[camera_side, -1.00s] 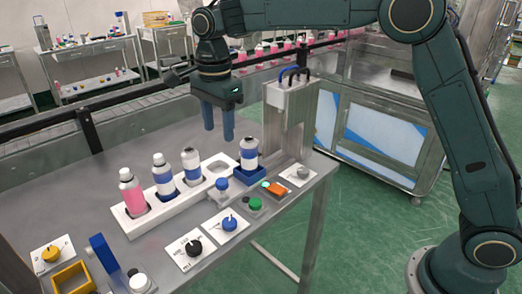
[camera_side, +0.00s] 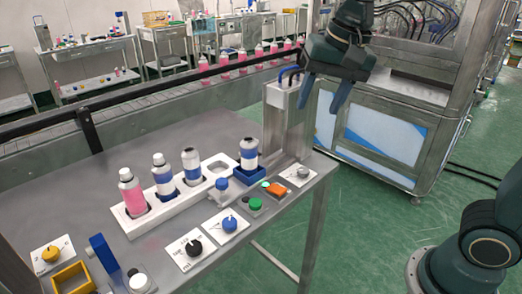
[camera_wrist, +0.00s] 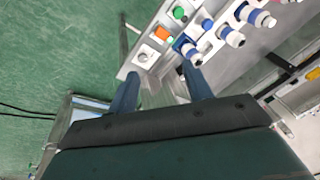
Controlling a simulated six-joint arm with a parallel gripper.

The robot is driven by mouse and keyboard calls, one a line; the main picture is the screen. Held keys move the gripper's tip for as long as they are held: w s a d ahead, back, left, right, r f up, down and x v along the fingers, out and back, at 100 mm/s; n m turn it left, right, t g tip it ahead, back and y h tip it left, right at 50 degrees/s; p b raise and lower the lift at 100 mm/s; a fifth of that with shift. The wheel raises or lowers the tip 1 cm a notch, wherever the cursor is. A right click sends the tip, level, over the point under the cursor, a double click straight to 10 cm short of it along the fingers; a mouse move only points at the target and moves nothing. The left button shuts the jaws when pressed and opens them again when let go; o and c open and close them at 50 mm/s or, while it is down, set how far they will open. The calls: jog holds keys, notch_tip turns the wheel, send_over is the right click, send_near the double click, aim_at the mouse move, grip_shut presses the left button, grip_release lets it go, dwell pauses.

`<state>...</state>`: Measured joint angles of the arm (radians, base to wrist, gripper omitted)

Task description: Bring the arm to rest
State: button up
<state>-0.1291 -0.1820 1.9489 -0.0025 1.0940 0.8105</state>
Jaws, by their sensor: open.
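My gripper (camera_side: 322,93) is in the upper right of the side view, raised in front of the steel cabinet and to the right of the crimping press (camera_side: 288,118). Its two blue fingers are apart with nothing between them. In the wrist view the open fingers (camera_wrist: 163,88) point toward the table's end. A bottle with a blue band (camera_side: 249,154) stands upright in the blue holder (camera_side: 251,176) at the press. The white rack (camera_side: 168,211) holds a pink bottle (camera_side: 134,198) and two white-and-blue bottles (camera_side: 163,178), (camera_side: 191,165); its rightmost hole is empty.
The table (camera_side: 85,205) carries a black knob (camera_side: 194,247), a blue knob (camera_side: 230,224), a green button (camera_side: 255,204) and an orange switch (camera_side: 276,189). A yellow frame (camera_side: 73,280) lies at the front left. The steel cabinet (camera_side: 385,138) stands behind my gripper.

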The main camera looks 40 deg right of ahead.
jog(key=s+d+f+n+t, duration=0.1)
jog(key=s+d+f+n, duration=0.1)
jog(key=s+n, duration=0.2)
jog(key=s+d+f+n+t, duration=0.1)
jog(key=s+d+f+n, duration=0.1)
jog(key=s, duration=0.9)
jog(key=shift+d+f+n, duration=0.15)
jog(key=shift+f+n, duration=0.7)
jog(key=shift+n, duration=0.05)
